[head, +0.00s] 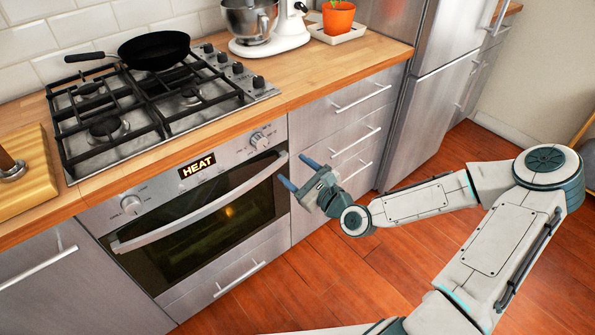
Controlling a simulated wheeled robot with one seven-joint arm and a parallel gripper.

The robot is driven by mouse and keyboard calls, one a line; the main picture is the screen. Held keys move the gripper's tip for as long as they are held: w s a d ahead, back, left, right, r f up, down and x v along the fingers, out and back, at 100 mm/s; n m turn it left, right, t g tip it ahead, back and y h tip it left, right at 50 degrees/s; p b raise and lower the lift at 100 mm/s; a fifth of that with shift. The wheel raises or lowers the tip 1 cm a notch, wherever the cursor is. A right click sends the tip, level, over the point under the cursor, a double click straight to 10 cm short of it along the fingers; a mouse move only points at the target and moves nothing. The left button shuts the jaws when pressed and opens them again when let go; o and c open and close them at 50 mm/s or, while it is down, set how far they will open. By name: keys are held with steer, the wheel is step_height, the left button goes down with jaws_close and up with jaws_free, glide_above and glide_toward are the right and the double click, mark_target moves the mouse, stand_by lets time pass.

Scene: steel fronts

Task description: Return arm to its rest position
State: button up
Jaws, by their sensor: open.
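My gripper (298,173) is at the end of my arm, in front of the right side of the oven. Its two blue fingers are apart with nothing between them. The arm is bent and reaches in from the right over the floor. The oven (190,230) is shut, with its long handle (205,208) across the top of the door. Its display (197,165) reads HEAT and a warm light glows inside. From this view I cannot tell how close the fingers are to the oven front.
A gas hob (115,115) with a black pan (154,50) stands on the wooden counter. A mixer (262,25) and a potted plant (338,17) stand farther right. Steel drawers (345,130) and a fridge (440,90) line the back. The wooden floor (330,275) is clear.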

stand_by(0.5)
steer(key=s+f+n+g+h+p, duration=0.2)
steer(key=s+f+n+g, duration=0.2)
steer(key=f+n+g, duration=0.4)
steer(key=s+d+r+n+g+h+p, duration=0.2)
steer(key=s+d+r+n+h, duration=0.1)
steer(key=d+n+h, duration=0.3)
steer(key=s+d+r+n+p, duration=0.1)
steer(key=s+r+n+p, duration=0.1)
steer(key=s+r, duration=0.3)
steer(key=s+d+r+n+g+h+p, duration=0.1)
steer(key=s+r+n, duration=0.4)
steer(key=r, duration=0.7)
steer(key=s+d+r+n+h+p, duration=0.1)
steer(key=s+r+n+p, duration=0.1)
steer(key=s+r, duration=0.3)
step_height(320, 180, up, 4)
steer(key=shift+s+d+f+n+g+p, duration=0.1)
steer(key=shift+s+d+n+g+p, duration=0.2)
steer(key=shift+n, duration=0.6)
